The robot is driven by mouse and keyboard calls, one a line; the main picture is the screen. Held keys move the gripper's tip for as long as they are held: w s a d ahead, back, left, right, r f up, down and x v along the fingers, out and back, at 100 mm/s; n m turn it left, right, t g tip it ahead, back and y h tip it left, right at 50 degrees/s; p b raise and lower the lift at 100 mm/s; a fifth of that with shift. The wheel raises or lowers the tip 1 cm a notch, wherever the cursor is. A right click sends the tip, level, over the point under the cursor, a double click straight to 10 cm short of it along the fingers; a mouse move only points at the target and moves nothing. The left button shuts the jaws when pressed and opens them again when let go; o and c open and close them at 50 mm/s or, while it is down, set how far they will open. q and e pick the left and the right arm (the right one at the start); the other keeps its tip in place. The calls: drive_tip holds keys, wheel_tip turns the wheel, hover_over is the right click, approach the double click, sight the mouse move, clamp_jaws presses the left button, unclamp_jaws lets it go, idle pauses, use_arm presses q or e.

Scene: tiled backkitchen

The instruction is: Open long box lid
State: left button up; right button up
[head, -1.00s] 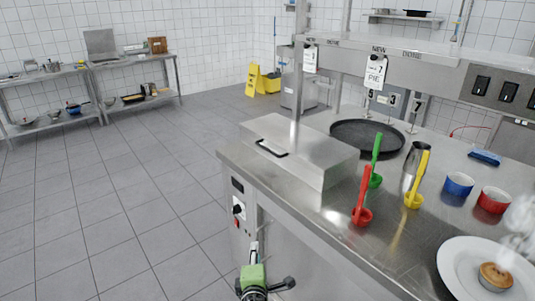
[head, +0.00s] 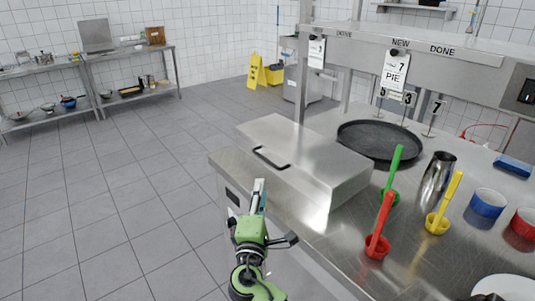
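A long metal box (head: 330,185) stands on the steel counter, near its left corner. Its flat lid (head: 300,140) lies closed on top, with a black bar handle (head: 268,159) on the side facing me.
Red (head: 379,232), green (head: 394,170) and yellow (head: 444,205) ladles stand right of the box. A black round pan (head: 380,139) and a metal shaker (head: 435,180) are behind them. Open floor lies left.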

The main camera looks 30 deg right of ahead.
sight(266, 160)
drive_tip(key=x, duration=0.5)
drive_tip(key=shift+w+d+r, duration=0.1)
drive_tip(key=shift+r, duration=0.1)
drive_tip(key=x, duration=0.4)
drive_tip(key=b+x, duration=0.1)
drive_tip(key=x, duration=0.3)
drive_tip(key=shift+w+d+f, duration=0.2)
drive_tip(key=shift+w, duration=0.05)
use_arm(q)
drive_tip(key=shift+s+a+f, duration=0.5)
drive_tip(key=shift+s+a, duration=0.05)
drive_tip(key=shift+s, duration=0.05)
drive_tip(key=shift+s, duration=0.1)
use_arm(e)
clamp_jaws()
